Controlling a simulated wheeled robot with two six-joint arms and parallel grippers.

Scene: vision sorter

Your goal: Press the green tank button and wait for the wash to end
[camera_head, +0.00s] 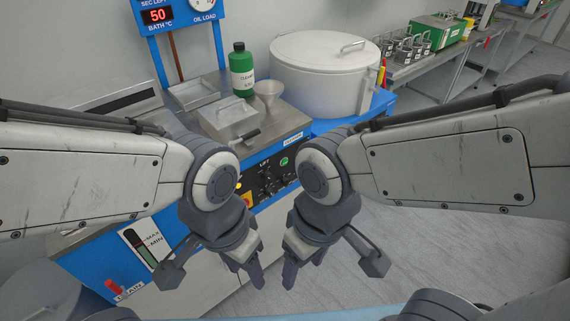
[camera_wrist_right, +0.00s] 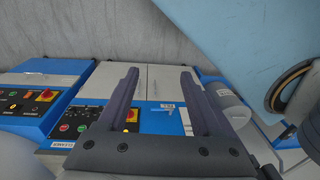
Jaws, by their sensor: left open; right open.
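A round green button (camera_head: 284,161) shows on the black control panel (camera_head: 268,180) at the front of the blue cleaning machine, near a "LIFT" label. In the right wrist view a green button (camera_wrist_right: 82,128) sits beside a red one on a black panel. I cannot tell whether it is the same button. My left gripper (camera_head: 246,270) is open and empty, pointing down in front of the machine. My right gripper (camera_head: 303,266) is open and empty just right of it. It also shows in the right wrist view (camera_wrist_right: 160,88). Neither touches a button.
A red display (camera_head: 158,15) reads 50. A level gauge (camera_head: 146,247) is on the front. Grey floor lies right.

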